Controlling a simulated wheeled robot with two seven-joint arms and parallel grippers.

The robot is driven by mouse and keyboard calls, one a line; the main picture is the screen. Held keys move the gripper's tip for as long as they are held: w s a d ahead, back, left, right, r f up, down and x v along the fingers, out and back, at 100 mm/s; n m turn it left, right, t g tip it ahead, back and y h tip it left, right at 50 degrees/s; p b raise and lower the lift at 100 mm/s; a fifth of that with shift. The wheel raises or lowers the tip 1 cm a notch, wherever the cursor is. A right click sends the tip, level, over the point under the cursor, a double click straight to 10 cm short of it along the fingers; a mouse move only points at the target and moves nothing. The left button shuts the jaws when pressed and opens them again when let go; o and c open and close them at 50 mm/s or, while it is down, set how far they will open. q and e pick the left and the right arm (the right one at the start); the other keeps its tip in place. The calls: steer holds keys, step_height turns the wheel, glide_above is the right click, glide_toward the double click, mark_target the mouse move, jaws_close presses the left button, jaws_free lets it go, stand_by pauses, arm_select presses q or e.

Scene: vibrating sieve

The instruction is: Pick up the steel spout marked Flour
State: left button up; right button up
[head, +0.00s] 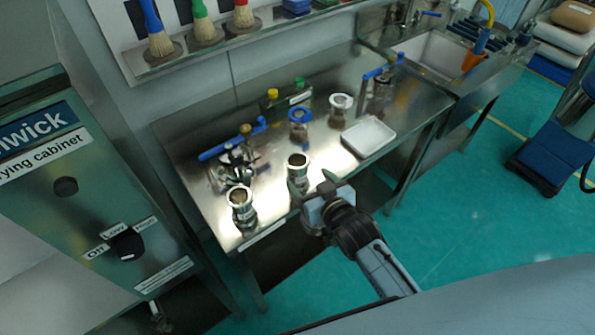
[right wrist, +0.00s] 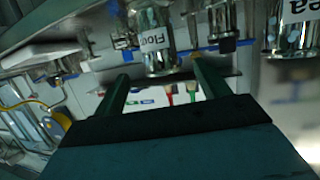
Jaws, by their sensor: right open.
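The steel spout marked Flour (head: 298,166) stands on the steel table near its front edge. In the right wrist view the same spout (right wrist: 152,36) appears upside down, its label reading "Flou" with the rest turned away. My right gripper (head: 309,187) is open and comes in from the front right, close to this spout. In the right wrist view its fingers (right wrist: 160,72) lie to either side of the spout's lower part in the picture, with gaps showing. I cannot tell whether the spout is fully between them. My left gripper is not in view.
A second labelled steel spout (head: 241,207) stands to the left. Behind are a blue-handled clamp assembly (head: 233,160), a blue-ringed fitting (head: 300,124) and a white-ringed one (head: 340,107). A white tray (head: 368,137) lies to the right. A drying cabinet (head: 65,215) bounds the left.

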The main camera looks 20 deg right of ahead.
mark_target(302, 172)
steer(key=shift+x, duration=3.9)
steer(key=shift+r, duration=0.1)
steer(key=c, duration=1.2)
